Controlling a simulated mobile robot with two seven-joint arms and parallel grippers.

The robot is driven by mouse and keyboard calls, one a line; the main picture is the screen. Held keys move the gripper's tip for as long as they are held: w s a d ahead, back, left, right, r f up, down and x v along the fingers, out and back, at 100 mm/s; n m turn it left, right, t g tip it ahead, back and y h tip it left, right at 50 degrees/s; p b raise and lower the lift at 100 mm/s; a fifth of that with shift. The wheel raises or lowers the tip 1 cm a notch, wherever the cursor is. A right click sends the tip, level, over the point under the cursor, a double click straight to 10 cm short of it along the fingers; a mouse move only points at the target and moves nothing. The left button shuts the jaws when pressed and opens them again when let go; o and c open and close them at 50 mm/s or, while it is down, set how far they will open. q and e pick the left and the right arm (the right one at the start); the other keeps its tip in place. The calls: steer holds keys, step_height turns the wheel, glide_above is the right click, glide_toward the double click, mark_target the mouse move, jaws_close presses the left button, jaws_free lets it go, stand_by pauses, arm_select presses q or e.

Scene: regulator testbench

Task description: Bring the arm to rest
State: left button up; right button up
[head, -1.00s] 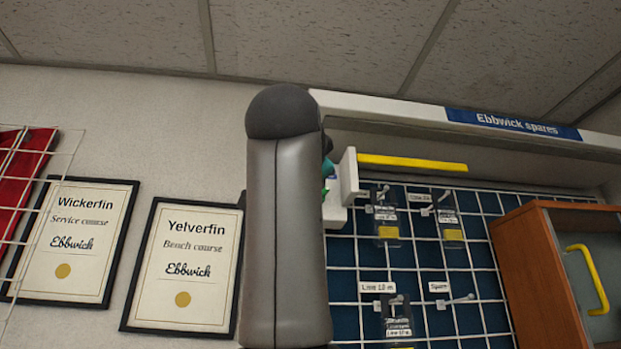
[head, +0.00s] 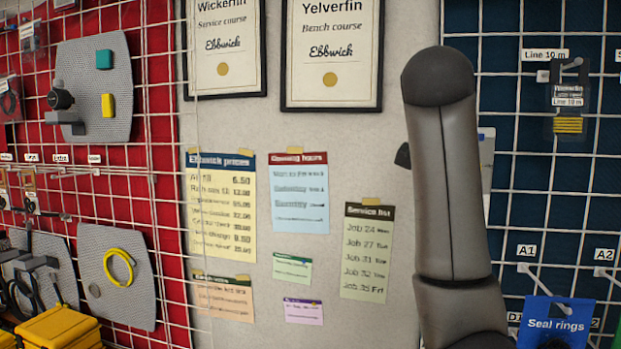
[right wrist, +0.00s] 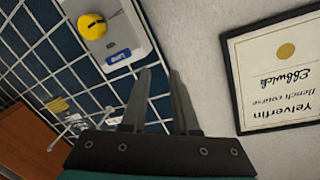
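My grey arm (head: 445,180) stands upright right of the middle in the head view, in front of the wall and the edge of the blue panel. Its hand is mostly hidden there. In the right wrist view my right gripper (right wrist: 160,72) has two dark fingers apart, with nothing between them. Beyond the fingertips is a pale unit with a yellow knob (right wrist: 92,26) and a blue label, on the blue grid panel. I cannot tell whether the fingers touch it. My left gripper is in neither view.
The framed Yelverfin certificate (head: 331,50) hangs left of the arm; it also shows in the right wrist view (right wrist: 285,75). Paper notices (head: 222,207) cover the wall. A red grid panel (head: 160,130) with hanging goods stands left. A blue Seal rings box (head: 556,322) is low right.

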step_height(320, 180, down, 30)
steer(key=s+n+g+y, duration=0.2)
steer(key=n+g+y, duration=0.1)
steer(key=n+g, duration=0.15)
steer(key=s+a+f+n+g+y, duration=0.1)
steer(key=s+f+n+g, duration=0.15)
steer(key=s+f, duration=0.8)
steer(key=s+a+f+n+g+y, duration=0.1)
steer(key=s+f+n+g+y, duration=0.15)
steer(key=s+f, duration=0.85)
steer(key=s+a+f+n+g, duration=0.1)
steer(key=s+f+n, duration=0.1)
steer(key=s+f, duration=0.35)
steer(key=s+a+f+n+g, duration=0.1)
steer(key=s+a+f+g, duration=0.15)
steer(key=s, duration=0.65)
step_height(320, 180, down, 30)
steer(key=r+b, duration=0.1)
steer(key=b, duration=0.7)
steer(key=s+d+f+g+b, duration=0.1)
steer(key=s+f+b, duration=0.3)
steer(key=s+f, duration=0.4)
steer(key=s+d+f+b, duration=0.2)
steer(key=s+f, duration=0.6)
steer(key=f, duration=0.7)
steer(key=shift+s+d+f+n+g+b, duration=0.2)
steer(key=shift+s+d+n+g+b, duration=0.15)
steer(key=shift+b, duration=0.55)
